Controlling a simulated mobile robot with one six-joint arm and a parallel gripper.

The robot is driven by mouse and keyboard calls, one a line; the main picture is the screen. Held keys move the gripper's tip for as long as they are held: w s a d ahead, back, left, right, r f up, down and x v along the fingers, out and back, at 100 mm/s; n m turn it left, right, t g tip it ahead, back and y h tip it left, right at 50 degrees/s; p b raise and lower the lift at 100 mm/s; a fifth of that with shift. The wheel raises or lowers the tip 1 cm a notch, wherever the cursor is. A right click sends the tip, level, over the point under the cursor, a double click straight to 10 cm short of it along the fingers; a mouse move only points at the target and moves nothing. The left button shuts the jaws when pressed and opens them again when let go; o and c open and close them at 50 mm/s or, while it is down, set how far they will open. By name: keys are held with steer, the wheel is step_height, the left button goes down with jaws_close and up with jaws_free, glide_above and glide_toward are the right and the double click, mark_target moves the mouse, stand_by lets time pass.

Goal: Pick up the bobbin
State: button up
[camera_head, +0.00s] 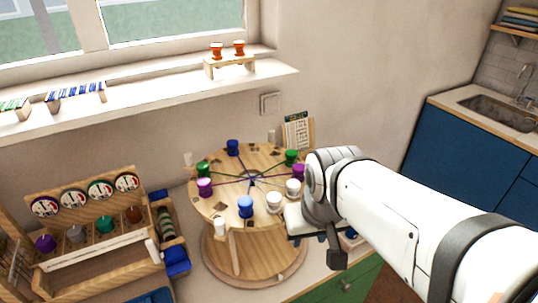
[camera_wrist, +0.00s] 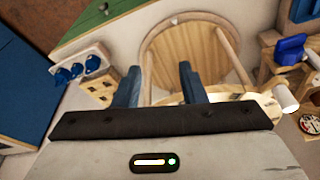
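Several bobbins stand upright on a round wooden spool table (camera_head: 240,180): a blue bobbin (camera_head: 246,206) at the front, a purple bobbin (camera_head: 204,187), a green bobbin (camera_head: 203,169), a blue bobbin (camera_head: 233,147) at the back, another green bobbin (camera_head: 291,157), and white bobbins (camera_head: 273,201) at the right front. Which one is meant, I cannot tell. My gripper (camera_wrist: 158,85) shows two blue fingers apart, with nothing held between them. In the head view my arm reaches the table's right edge and hides part of it; the fingertips are hard to make out there.
A wooden rack (camera_head: 90,205) with coloured discs and bobbins stands at the left. A small stand (camera_head: 230,66) with two orange bobbins is on the window sill. The wrist view shows blue pieces (camera_wrist: 78,69) and a wooden block with holes (camera_wrist: 98,88) at the left.

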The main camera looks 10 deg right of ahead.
steer(key=shift+n+g, duration=0.4)
steer(key=shift+g, duration=0.1)
steer(key=w+r+p, duration=0.2)
steer(key=w+r, duration=0.1)
steer(key=w+r+p, duration=0.1)
steer(key=shift+w+d+r, duration=0.15)
steer(key=shift+w+d, duration=0.1)
step_height(320, 180, up, 4)
steer(key=n+g+p, duration=0.2)
steer(key=p, duration=0.2)
glide_above(293, 183)
steer(key=s, duration=0.1)
steer(key=shift+s, duration=0.1)
steer(key=shift+w, duration=0.2)
steer(key=shift+w+f, duration=0.1)
steer(key=shift+f, duration=0.3)
steer(key=f, duration=0.2)
steer(key=f+p, duration=0.1)
steer(key=f, duration=0.4)
steer(key=shift+w+f, duration=0.1)
steer(key=shift+w, duration=0.25)
steer(key=c, duration=0.7)
